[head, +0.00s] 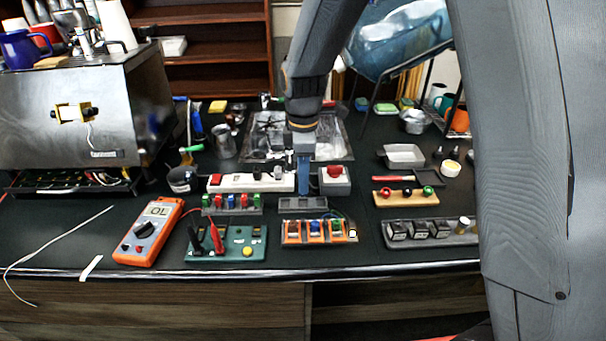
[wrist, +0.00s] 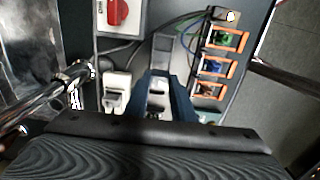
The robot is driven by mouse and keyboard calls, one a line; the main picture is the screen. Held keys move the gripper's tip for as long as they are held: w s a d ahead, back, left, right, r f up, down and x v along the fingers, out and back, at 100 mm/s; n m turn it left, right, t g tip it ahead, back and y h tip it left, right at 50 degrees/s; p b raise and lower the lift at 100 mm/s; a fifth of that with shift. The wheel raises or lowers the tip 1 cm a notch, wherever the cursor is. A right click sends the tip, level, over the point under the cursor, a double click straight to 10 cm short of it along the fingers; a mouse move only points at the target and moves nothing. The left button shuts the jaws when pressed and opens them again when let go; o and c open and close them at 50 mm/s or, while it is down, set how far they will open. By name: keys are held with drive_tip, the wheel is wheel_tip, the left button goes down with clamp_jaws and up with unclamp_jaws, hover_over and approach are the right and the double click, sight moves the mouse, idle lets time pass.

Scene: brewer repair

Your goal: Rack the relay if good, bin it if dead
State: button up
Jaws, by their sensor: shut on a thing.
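My gripper (head: 304,180) points down over the back of the bench, with blue fingers. In the wrist view my gripper (wrist: 166,84) is shut on a small grey block (wrist: 158,100), probably the relay; its face and markings are mostly hidden. A grey slotted rack (head: 303,204) lies just in front of and below the fingers in the head view, and its slots look empty. An orange-framed row of coloured modules (head: 319,232) stands nearer the front edge, with a lit lamp at its right end.
An orange multimeter (head: 148,232) and green test board (head: 227,243) with probes lie left.

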wheel_tip(320, 180, down, 3)
drive_tip(key=shift+r+b, duration=0.15)
drive_tip(key=shift+b, duration=0.7)
drive_tip(key=shift+d+f+p, duration=0.1)
drive_tip(key=shift+f+p, duration=0.35)
drive_tip(key=shift+f, duration=0.25)
idle(2.1)
drive_tip(key=o, duration=1.1)
drive_tip(key=shift+r, duration=0.1)
drive_tip(key=shift+r+b, duration=1.1)
drive_tip(key=shift+r, duration=2.7)
